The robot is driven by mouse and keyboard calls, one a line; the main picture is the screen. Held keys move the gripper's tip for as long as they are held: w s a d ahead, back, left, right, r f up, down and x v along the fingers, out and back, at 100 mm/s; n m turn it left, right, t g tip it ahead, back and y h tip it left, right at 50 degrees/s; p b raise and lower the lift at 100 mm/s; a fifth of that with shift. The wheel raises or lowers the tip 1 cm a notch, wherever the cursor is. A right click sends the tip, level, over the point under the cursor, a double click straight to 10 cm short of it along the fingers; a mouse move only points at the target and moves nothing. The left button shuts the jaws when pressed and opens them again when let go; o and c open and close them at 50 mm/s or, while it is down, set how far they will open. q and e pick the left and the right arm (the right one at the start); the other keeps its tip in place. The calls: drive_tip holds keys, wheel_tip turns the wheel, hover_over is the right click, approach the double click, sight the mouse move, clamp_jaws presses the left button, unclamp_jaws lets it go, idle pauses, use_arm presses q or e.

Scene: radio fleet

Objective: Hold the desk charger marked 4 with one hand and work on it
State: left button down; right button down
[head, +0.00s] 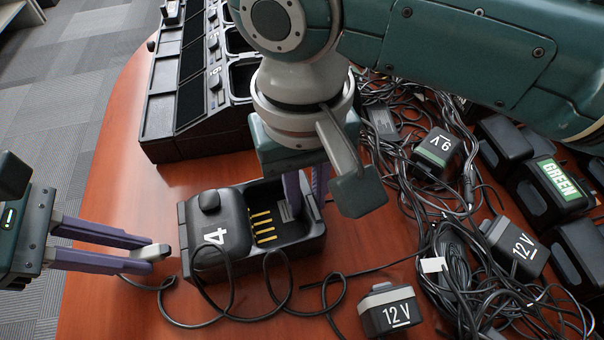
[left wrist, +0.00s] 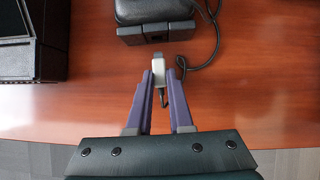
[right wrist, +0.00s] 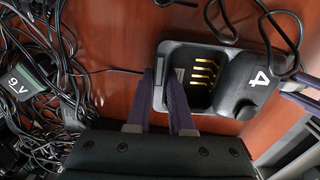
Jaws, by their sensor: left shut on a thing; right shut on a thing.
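The desk charger marked 4 (head: 222,268) stands on the table, a black cradle with an empty pocket and gold contacts. It also shows in the right wrist view (right wrist: 232,80), and its edge in the left wrist view (left wrist: 157,32). My right gripper (head: 305,190) is shut on the charger's wall at the pocket end; the arm partly hides this in the head view. It also shows in the right wrist view (right wrist: 170,90). My left gripper (head: 150,250) is shut on a grey plug (left wrist: 158,68) with a black cable, held apart from the charger.
A black multi-bay charger (head: 160,110) stands at the back left. A cable tangle (head: 450,250) covers the right side, with a 9 V block (head: 437,150), 12 V blocks (head: 390,312) and a GREEN-labelled unit (head: 556,185). Loose cable loops lie before the charger. The table's left is bare.

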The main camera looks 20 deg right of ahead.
use_arm(q)
drive_tip(key=shift+a, duration=1.75)
drive_tip(key=s+d+r+m, duration=0.1)
drive_tip(key=s+d+r+m+g+y, duration=0.1)
drive_tip(key=m, duration=0.1)
drive_tip(key=s+d+r+m+g+y, duration=0.1)
drive_tip(key=m, duration=0.1)
drive_tip(key=shift+s+d+r, duration=0.1)
drive_tip(key=shift+s+d, duration=0.1)
drive_tip(key=shift+s, duration=0.1)
drive_tip(key=s+r+m+y, duration=0.3)
drive_tip(key=s+m, duration=0.3)
drive_tip(key=m, duration=0.1)
drive_tip(key=shift+s+r, duration=0.25)
drive_tip(key=shift+r, duration=0.15)
drive_tip(key=shift+w+a+x, duration=0.15)
drive_tip(key=shift+w+x, duration=0.05)
drive_tip(key=shift+x, duration=0.95)
drive_tip(key=shift+w+a+x, duration=0.15)
drive_tip(key=shift+w+x, duration=0.1)
drive_tip(key=shift+x, duration=0.85)
drive_tip(key=shift+w+a+x, duration=0.1)
drive_tip(key=shift+w+x, duration=0.1)
drive_tip(key=shift+x, duration=0.95)
drive_tip(key=shift+f, duration=0.2)
